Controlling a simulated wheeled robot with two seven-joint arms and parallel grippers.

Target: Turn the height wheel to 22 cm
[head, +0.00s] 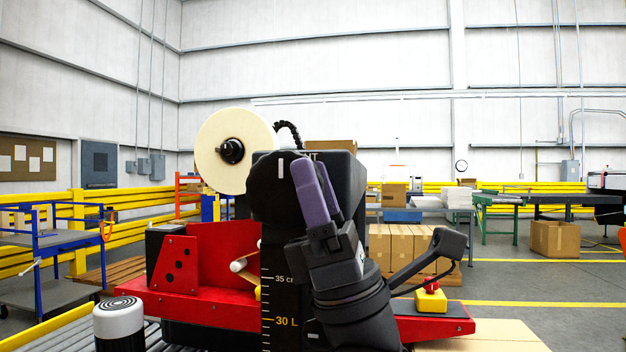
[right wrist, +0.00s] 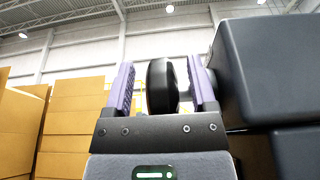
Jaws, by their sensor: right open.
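The black height wheel (head: 272,190) has a white mark at its top and sits at the top of the dark scale column (head: 267,300). The scale shows "35 c" and, lower, "30 L"; a 22 mark is not visible. My right gripper (head: 318,190) is open at the wheel's right side, its purple fingers pointing up. In the right wrist view the wheel (right wrist: 162,87) stands edge-on between the fingers, with a gap on each side. My left gripper is out of view.
The red machine (head: 220,260) carries a cream tape roll (head: 232,150) behind the wheel. A red button on a yellow box (head: 431,298) sits to the right. Stacked cartons (head: 402,245) stand behind. A dark housing (right wrist: 265,70) is close on the right in the wrist view.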

